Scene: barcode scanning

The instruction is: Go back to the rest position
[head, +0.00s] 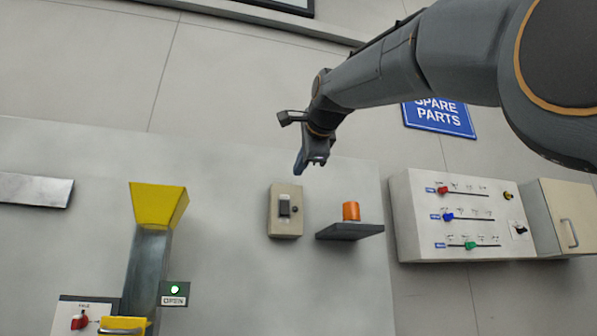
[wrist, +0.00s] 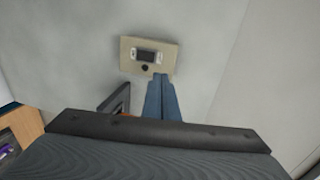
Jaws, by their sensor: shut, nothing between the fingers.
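A slider panel (head: 415,225) and a cabinet (head: 552,200) are further right.

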